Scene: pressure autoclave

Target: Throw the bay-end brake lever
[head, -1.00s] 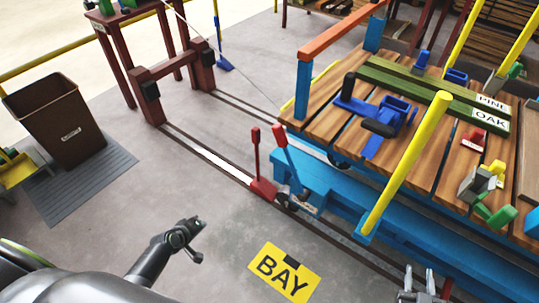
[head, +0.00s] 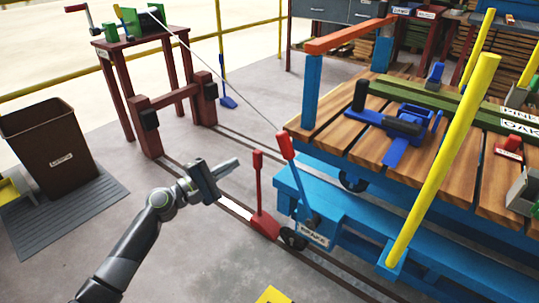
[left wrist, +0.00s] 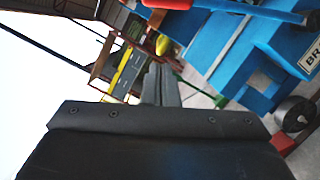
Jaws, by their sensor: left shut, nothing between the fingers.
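The brake lever is a blue bar with a red grip (head: 286,147) at the near left end of the blue cart. It leans up and left from a blue bracket with a white label (head: 315,240) that seems to read BRAKE. In the left wrist view its blue shaft (left wrist: 240,8) and red grip cross the top edge. My left gripper (head: 233,163) is shut and empty, left of the lever and apart from it. Its closed fingers (left wrist: 160,85) show in the left wrist view, below the lever. My right gripper is out of the head view.
A separate red lever (head: 258,185) on a red base stands by the rail, between my left gripper and the brake lever. The cart deck (head: 345,145) carries a blue clamp (head: 405,125) and beams. A yellow post (head: 440,165) rises at its near side. A brown bin (head: 55,145) stands left.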

